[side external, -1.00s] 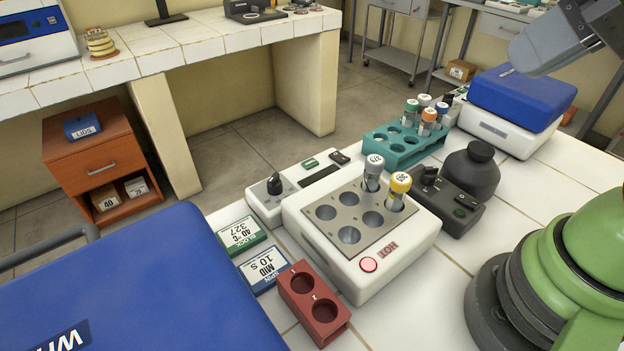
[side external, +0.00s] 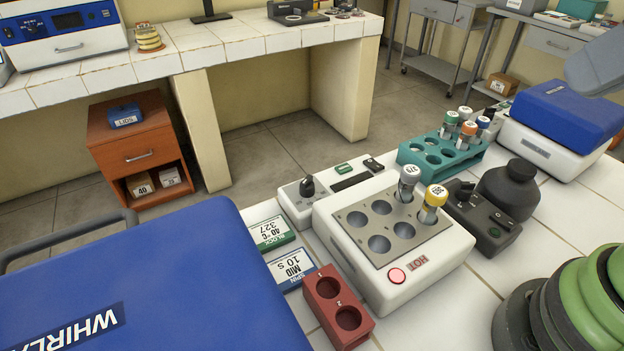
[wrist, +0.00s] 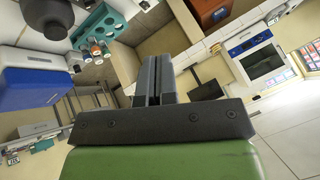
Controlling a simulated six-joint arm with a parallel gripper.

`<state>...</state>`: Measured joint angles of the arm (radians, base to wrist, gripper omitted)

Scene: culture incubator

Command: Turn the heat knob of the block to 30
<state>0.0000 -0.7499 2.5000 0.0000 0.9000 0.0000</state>
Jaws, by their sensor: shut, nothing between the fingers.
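The heat block (side external: 330,241) is white with a grey well plate, a lit red button and a HOT label. Its raised rear panel has a black knob (side external: 307,186) on a light dial. The dial numbers are too small to read. A grey-capped tube (side external: 409,176) and a yellow-capped tube (side external: 434,200) stand in block wells. My gripper (wrist: 157,62) shows in the wrist view with its two dark fingers together, empty, and away from the knob. The side external view does not show the fingers.
A teal rack (side external: 412,158) with capped tubes stands behind the block. A dark bottle (side external: 508,190) and a small dark device (side external: 492,232) are right of it. A red two-hole holder (side external: 326,311), label cards (side external: 270,234) and a blue WHIRLA-marked lid (side external: 160,275) lie left and front.

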